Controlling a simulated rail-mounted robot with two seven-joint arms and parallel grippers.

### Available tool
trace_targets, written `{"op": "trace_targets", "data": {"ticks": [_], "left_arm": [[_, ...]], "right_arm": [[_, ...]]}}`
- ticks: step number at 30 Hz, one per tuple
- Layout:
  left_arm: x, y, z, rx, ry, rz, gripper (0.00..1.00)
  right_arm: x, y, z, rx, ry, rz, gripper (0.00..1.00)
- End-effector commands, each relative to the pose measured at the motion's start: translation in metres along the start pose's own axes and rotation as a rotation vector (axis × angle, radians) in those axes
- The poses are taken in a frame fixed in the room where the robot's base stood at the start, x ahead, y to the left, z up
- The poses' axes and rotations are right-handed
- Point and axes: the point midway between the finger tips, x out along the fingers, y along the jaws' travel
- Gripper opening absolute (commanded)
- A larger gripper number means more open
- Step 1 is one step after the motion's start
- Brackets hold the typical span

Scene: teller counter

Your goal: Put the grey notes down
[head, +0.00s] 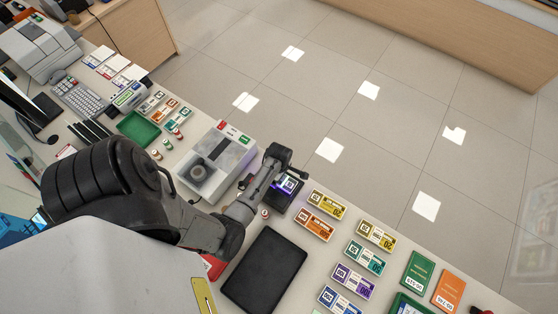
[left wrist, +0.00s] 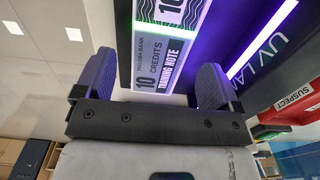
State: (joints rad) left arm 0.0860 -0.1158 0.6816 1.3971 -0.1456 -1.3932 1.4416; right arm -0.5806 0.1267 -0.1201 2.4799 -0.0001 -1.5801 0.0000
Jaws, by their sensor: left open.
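The grey notes (left wrist: 168,45), marked 10 credits and training note, lie at the dark UV lamp unit (left wrist: 237,28). Part of them also shows at the UV lamp in the head view (head: 289,184), with a purple glow beside them. My left gripper (left wrist: 155,78) is open, with one finger on each side of the notes' near end. In the head view my left gripper (head: 282,170) is over the UV lamp, and its wrist hides part of the unit. I cannot tell whether the fingers touch the notes. My right gripper is not in view.
A grey counting machine (head: 215,162) stands left of the lamp. A black mat (head: 265,270) lies in front, mostly bare. Orange (head: 314,224), yellow (head: 376,235), teal (head: 364,258) and purple (head: 353,281) note bundles lie to the right. A green tray (head: 139,130) is farther left.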

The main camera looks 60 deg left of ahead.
Motion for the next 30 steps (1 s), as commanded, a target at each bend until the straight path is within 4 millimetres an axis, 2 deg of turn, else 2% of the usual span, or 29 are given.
{"op": "trace_targets", "data": {"ticks": [1,3,9,17,20,23,25,28,30], "left_arm": [[-0.013,0.0,0.0,-0.001,0.0,0.004,0.89],[-0.026,0.001,0.0,-0.002,0.0,0.003,0.89],[-0.061,0.001,0.0,-0.001,0.0,0.003,0.89],[-0.088,0.001,0.0,0.0,0.001,0.002,0.89],[-0.097,-0.001,-0.003,0.06,0.019,0.018,0.89],[-0.114,-0.007,-0.008,0.262,0.073,0.065,0.89],[-0.129,-0.015,-0.007,0.49,0.127,0.108,0.89],[-0.152,-0.038,0.008,0.884,0.195,0.159,0.89],[-0.166,-0.06,0.024,1.158,0.226,0.185,0.89]], "right_arm": [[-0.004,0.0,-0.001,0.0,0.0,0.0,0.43],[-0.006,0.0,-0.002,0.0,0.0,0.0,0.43],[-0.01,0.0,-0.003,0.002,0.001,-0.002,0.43],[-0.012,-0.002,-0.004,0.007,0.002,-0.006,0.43],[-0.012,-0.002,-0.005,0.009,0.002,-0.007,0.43],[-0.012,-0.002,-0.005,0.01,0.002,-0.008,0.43],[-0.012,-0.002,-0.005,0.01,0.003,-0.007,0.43],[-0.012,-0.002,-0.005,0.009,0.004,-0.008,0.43],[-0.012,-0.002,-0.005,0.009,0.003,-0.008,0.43]]}}
